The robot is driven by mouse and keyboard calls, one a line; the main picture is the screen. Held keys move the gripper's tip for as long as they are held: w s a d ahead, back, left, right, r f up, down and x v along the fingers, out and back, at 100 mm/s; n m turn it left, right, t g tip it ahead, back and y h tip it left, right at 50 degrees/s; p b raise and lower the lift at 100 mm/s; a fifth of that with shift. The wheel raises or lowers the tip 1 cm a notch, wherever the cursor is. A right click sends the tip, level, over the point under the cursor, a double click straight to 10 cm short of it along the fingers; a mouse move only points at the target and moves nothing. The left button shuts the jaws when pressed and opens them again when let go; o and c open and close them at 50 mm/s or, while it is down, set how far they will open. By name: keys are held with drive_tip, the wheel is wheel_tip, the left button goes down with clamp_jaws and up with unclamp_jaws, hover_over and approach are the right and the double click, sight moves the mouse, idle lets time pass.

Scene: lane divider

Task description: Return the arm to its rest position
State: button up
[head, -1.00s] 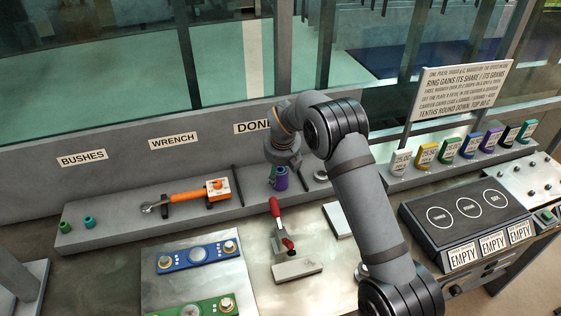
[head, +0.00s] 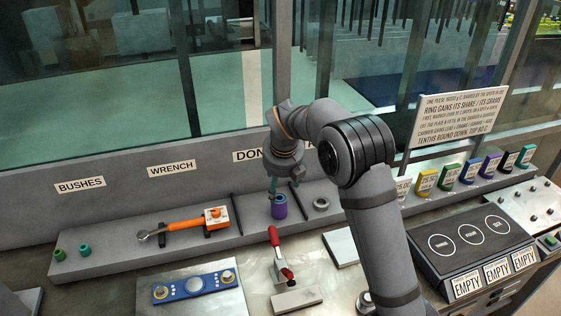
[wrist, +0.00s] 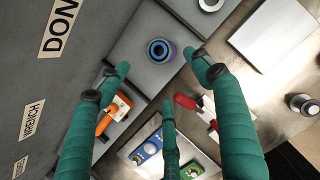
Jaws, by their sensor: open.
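My gripper (head: 284,185) hangs over the shelf under the DONE label. In the wrist view its green fingers (wrist: 163,78) are spread apart, with nothing between them. A purple cylinder (head: 279,208) stands upright on the shelf just below the fingers. In the wrist view this cylinder (wrist: 158,51) shows from above as a purple outer ring with a teal ring inside it, apart from the fingertips. My arm reaches over from the lower right of the head view and hides part of the bench.
An orange wrench (head: 185,225) lies on its holder at left, beside two green bushes (head: 84,249). A grey ring (head: 321,204) lies right of the cylinder. A red-handled clamp (head: 276,250) and a blue plate (head: 194,285) are in front. A black panel (head: 468,240) stands at right.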

sight(279, 200)
drive_tip(key=p+x, duration=0.1)
drive_tip(key=x, duration=1)
drive_tip(key=shift+w+f+p, duration=0.15)
drive_tip(key=shift+f+p, duration=0.2)
wheel_tip(279, 200, up, 2)
drive_tip(key=shift+r+b, duration=0.25)
drive_tip(key=shift+b, duration=0.25)
drive_tip(key=shift+r, duration=0.5)
drive_tip(key=shift+f, duration=0.1)
